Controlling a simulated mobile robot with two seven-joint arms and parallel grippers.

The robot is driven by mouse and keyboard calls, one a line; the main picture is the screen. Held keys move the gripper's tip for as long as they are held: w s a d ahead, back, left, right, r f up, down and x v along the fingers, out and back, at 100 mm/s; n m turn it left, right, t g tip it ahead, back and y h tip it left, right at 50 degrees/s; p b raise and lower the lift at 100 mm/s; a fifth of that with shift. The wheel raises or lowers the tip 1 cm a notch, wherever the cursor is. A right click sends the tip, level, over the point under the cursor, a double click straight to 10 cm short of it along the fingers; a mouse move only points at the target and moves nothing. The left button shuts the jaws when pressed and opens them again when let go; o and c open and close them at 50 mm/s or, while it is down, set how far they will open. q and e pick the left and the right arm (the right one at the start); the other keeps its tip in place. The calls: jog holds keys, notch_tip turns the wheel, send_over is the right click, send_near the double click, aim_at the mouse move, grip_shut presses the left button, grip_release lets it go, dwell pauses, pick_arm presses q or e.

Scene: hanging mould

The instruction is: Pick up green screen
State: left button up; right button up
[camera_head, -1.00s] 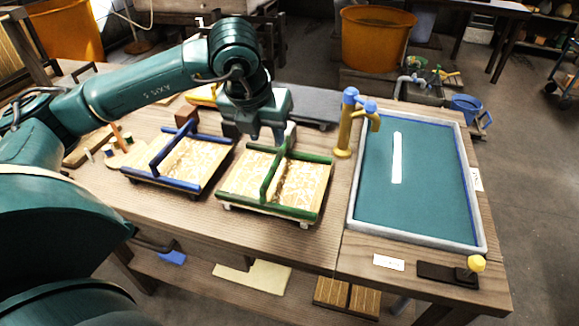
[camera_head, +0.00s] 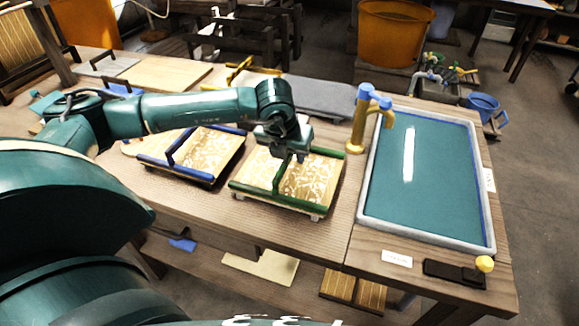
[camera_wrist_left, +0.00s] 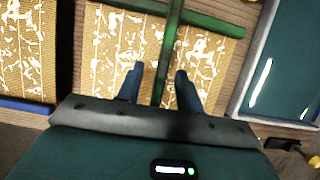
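The green screen (camera_head: 262,190) is a tan mesh panel with green bars along its edges and a raised green bar across the middle. It lies flat on the wooden table in the head view. My left gripper (camera_head: 298,156) is over it, pointing down. In the left wrist view the two fingers (camera_wrist_left: 158,84) are apart, on either side of the screen's green middle bar (camera_wrist_left: 166,60). A gap shows between the bar and the fingers. My right gripper is not in view.
A similar screen with blue bars (camera_head: 190,160) lies just left of the green one. A vat of teal liquid (camera_head: 425,180) with a grey rim stands to the right, with a yellow and blue tap (camera_head: 360,118) at its left edge. A dark grey board (camera_head: 315,97) lies behind.

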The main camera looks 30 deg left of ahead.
pick_arm(q)
jog(key=shift+f, duration=0.1)
grip_shut()
dwell(0.3)
jog(key=shift+w, duration=0.1)
